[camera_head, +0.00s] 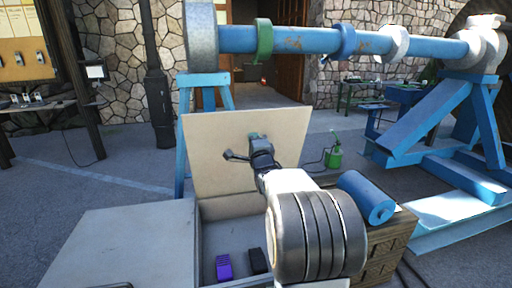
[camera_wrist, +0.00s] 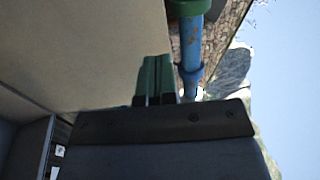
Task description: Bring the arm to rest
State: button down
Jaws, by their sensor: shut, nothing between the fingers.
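My gripper (camera_head: 255,138) is raised above an open grey box, in front of its upright beige lid panel (camera_head: 208,150). In the wrist view my gripper's green fingers (camera_wrist: 153,82) are together with nothing between them. My arm reaches forward from the lower middle of the head view and hides part of the box.
The open box (camera_head: 198,240) holds a purple block (camera_head: 224,266) and a black block (camera_head: 258,261). A blue cylinder (camera_head: 366,197) lies on a wooden crate (camera_head: 392,240) at right. A blue bar (camera_head: 305,40) on blue stands spans behind. A green can (camera_head: 334,158) stands beyond.

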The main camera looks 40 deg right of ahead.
jog(key=s+a+f+n+g+y+p, duration=0.1)
jog(key=s+a+f+n+g, duration=0.15)
jog(key=f+n+g, duration=0.35)
jog(key=s+a+f+n+g+y, duration=0.1)
jog(key=s+f+n+g, duration=0.3)
jog(key=f, duration=0.5)
jog(key=s+a+r+n+g+y+p, duration=0.2)
jog(key=s+a+n+g+y+p, duration=0.3)
jog(key=s+a+n, duration=0.7)
jog(key=s+a+g+p, duration=0.1)
jog(key=s+a, duration=0.5)
jog(key=a, duration=0.4)
jog(key=shift+s+r+y, duration=0.3)
jog(key=shift+r, duration=0.1)
